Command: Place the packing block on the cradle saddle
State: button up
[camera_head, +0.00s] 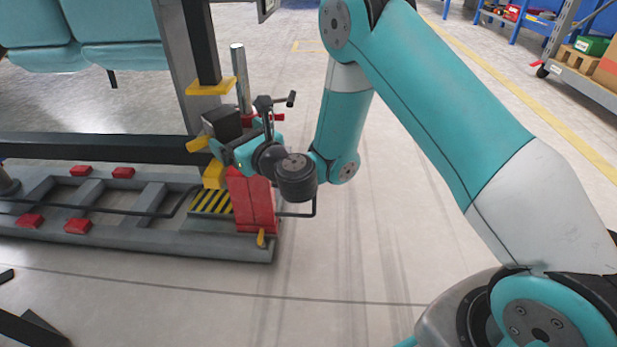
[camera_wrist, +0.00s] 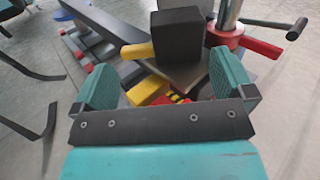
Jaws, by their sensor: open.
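The packing block is a dark, nearly black box (camera_wrist: 180,40). In the wrist view it stands upright on a grey plate (camera_wrist: 207,77), which looks like the cradle saddle. In the head view the block (camera_head: 222,123) sits beside the dark post, partly hidden by my wrist. My gripper (camera_head: 229,152) is open, with its teal fingers apart. In the wrist view the gripper (camera_wrist: 165,78) frames the near side of the block, which lies just beyond the fingertips. No finger clearly touches it. The plate's near part is partly hidden.
A silver rod (camera_wrist: 230,14) with a red collar (camera_wrist: 227,35) and handles stands close right of the block. A yellow lever (camera_wrist: 137,50) is at its left. A red stand (camera_head: 252,205) is below my wrist. The floor (camera_head: 350,250) to the right is clear.

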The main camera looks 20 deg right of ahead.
jog(key=s+a+r+n+g+y, duration=0.4)
jog(key=s+r+n+g, duration=0.15)
jog(key=n, duration=0.55)
jog(key=s+a+r+n+g+y, duration=0.45)
jog(key=s+n, duration=0.25)
jog(key=n, duration=0.3)
jog(key=s+d+n+g+h, duration=0.3)
jog(key=s+d+n+h, duration=0.2)
jog(key=s+n, duration=0.3)
jog(key=s+d+n+g+h, duration=0.4)
jog(key=s+d+n, duration=0.4)
jog(key=s, duration=0.5)
jog(key=shift+f+n+h, duration=0.35)
jog(key=shift+n+h, duration=0.2)
jog(key=shift+n, duration=0.15)
jog(key=shift+a, duration=0.1)
